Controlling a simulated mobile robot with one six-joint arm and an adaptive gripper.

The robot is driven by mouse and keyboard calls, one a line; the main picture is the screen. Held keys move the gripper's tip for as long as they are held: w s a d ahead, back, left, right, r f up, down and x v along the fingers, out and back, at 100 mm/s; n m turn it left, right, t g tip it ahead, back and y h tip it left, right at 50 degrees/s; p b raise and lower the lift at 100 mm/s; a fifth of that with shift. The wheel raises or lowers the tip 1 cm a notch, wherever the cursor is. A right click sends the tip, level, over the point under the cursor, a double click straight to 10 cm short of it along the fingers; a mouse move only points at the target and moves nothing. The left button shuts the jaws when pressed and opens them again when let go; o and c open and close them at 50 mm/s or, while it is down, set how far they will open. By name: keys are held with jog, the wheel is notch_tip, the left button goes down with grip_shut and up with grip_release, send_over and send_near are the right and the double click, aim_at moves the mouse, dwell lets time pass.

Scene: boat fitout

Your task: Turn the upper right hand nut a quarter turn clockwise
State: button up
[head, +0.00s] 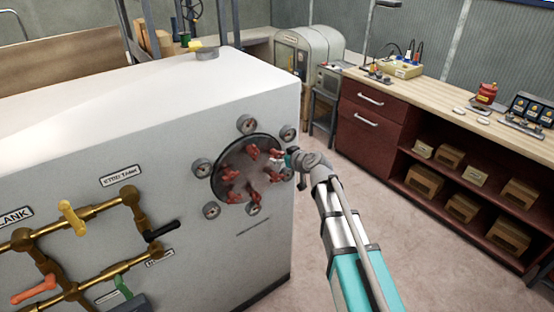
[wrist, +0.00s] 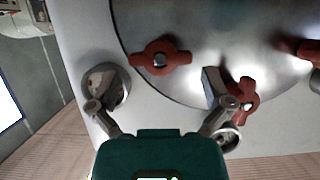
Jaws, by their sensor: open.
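The round grey hatch cover (head: 238,160) is on the end wall of the white tank, with several red wing nuts around it. The upper right nut (head: 277,156) is partly covered by my gripper (head: 286,158), which is at the cover's right edge. In the wrist view my gripper (wrist: 158,84) is open, its two fingers spread apart. One red nut (wrist: 160,58) shows beyond and between the fingertips, its wings lying roughly across the picture; nothing is gripped. A second red nut (wrist: 245,101) is close beside the right finger. Contact cannot be told.
Grey round fittings (head: 247,124) ring the cover. Brass pipes with coloured levers (head: 72,218) run along the tank's lower left. A workbench (head: 436,92) with shelved boxes stands at the right. The floor between tank and bench is clear.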

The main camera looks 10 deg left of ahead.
jog(key=shift+b+x, duration=0.35)
jog(key=shift+x, duration=1.05)
jog(key=c, duration=0.9)
